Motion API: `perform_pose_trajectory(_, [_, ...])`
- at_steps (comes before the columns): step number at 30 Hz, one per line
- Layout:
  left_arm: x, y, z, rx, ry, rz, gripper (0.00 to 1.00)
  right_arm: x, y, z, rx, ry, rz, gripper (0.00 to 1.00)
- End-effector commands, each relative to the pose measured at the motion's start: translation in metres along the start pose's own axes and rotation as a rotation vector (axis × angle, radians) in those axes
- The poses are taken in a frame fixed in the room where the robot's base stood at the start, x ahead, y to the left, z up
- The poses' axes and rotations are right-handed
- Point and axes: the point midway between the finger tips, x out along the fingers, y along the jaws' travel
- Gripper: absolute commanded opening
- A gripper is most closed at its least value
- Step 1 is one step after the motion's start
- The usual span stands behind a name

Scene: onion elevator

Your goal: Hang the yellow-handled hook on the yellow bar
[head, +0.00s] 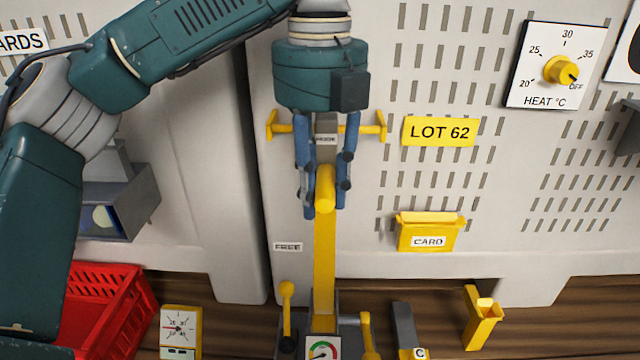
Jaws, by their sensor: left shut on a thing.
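The yellow bar (373,128) runs sideways across the front of the pale slotted panel. Its middle is hidden behind my left gripper. My left gripper (325,188) points down in front of the bar, shut on the rounded yellow handle (325,178) of the hook. A grey piece with a small label shows between the fingers above the handle. I cannot tell whether it belongs to the hook or whether it touches the bar. A long yellow strip (325,260) runs down below the handle to a gauge unit; I cannot tell whether they join. My right gripper is out of view.
A yellow card holder (428,235) and a LOT 62 sign (438,132) are on the panel to the right. A red crate (105,310) stands lower left. A dial box (180,332), yellow levers (287,300) and a yellow holder (482,318) line the wooden bench.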

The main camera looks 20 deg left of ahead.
Motion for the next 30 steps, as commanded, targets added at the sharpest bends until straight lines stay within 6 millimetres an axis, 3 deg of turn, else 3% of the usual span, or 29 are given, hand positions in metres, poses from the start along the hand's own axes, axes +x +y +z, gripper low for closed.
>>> perform_pose_trajectory(2, [-0.001, 0.000, 0.000, 0.000, -0.001, -0.001, 0.00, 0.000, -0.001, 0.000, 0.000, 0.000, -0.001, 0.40])
perform_pose_trajectory(3, [-0.001, 0.000, 0.000, 0.000, -0.001, -0.001, 0.34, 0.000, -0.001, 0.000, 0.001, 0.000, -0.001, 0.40])
perform_pose_trajectory(6, [-0.001, 0.000, 0.000, 0.000, -0.001, -0.001, 0.50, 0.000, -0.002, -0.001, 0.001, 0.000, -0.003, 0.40])
perform_pose_trajectory(17, [-0.006, 0.000, 0.000, -0.001, -0.002, 0.000, 0.50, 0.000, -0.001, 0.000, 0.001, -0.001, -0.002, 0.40])
perform_pose_trajectory(20, [-0.019, 0.000, 0.000, -0.003, -0.004, 0.000, 0.50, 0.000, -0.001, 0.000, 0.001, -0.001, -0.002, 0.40])
perform_pose_trajectory(30, [-0.089, 0.000, 0.000, -0.005, -0.006, 0.001, 0.50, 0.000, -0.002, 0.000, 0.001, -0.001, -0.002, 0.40])
